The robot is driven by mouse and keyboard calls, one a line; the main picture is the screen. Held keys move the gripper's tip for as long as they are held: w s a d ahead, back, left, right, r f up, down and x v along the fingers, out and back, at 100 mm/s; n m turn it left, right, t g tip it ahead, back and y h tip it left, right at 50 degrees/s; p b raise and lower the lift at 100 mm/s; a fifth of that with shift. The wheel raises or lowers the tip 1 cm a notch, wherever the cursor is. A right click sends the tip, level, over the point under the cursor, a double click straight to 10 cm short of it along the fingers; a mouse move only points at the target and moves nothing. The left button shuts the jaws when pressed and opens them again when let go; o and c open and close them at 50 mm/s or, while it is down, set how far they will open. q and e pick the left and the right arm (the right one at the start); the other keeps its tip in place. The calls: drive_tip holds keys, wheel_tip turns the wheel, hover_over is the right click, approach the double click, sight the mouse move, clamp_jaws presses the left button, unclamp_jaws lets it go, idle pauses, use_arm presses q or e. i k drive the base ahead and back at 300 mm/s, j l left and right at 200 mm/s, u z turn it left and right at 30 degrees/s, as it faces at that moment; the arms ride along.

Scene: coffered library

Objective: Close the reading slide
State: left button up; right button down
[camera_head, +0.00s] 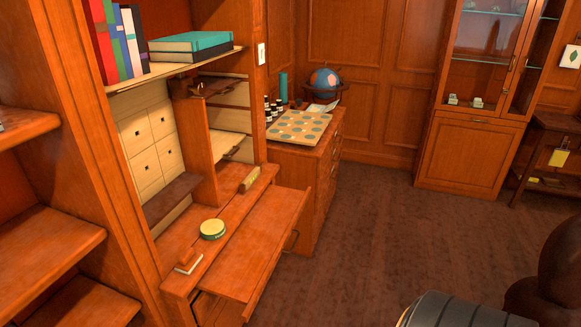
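The reading slide (258,243) is a flat reddish-wood board. It stands well out from the front of the built-in bookcase, below the ledge (187,241), and its top looks bare. A dark handle (292,240) shows by its outer edge; I cannot tell for certain that it belongs to the slide. Neither of my grippers is in view, so nothing of mine is seen touching the slide.
A drawer chest (323,171) stands beyond the slide. Dark rounded brown shapes (554,270) fill the lower right. Carpet (375,230) between is clear.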

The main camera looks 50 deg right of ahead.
sight(241, 271)
drive_tip(key=z, duration=1.5)
